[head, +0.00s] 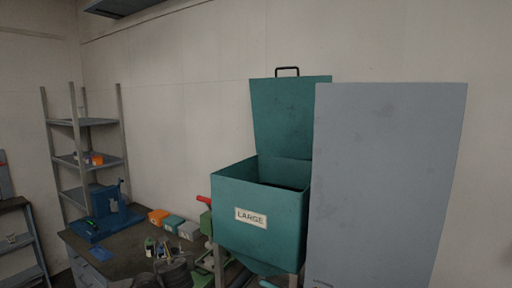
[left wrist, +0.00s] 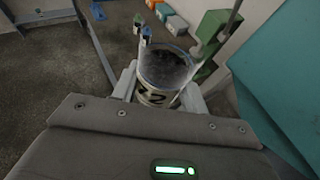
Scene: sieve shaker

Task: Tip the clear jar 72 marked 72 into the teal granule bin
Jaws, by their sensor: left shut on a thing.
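The clear jar 72 (left wrist: 165,68) is in the left wrist view, with dark granules inside and a pale label on which a 2 can be read. My left gripper (left wrist: 160,92) is shut around it, one finger on each side, and the open mouth shows toward the camera. The teal granule bin (head: 232,198) stands at the centre of the head view, marked LARGE, with its lid (head: 290,115) raised at the back and its top open. A teal wall (left wrist: 290,75), probably the bin's, is at the right of the left wrist view, apart from the jar. My right gripper is not in view.
A tall grey panel (head: 390,180) stands right of the bin. Left of it is a dark workbench (head: 130,243) with a blue device (head: 105,205) and several small coloured boxes along the wall. A grey shelf rack (head: 78,122) stands at the far left.

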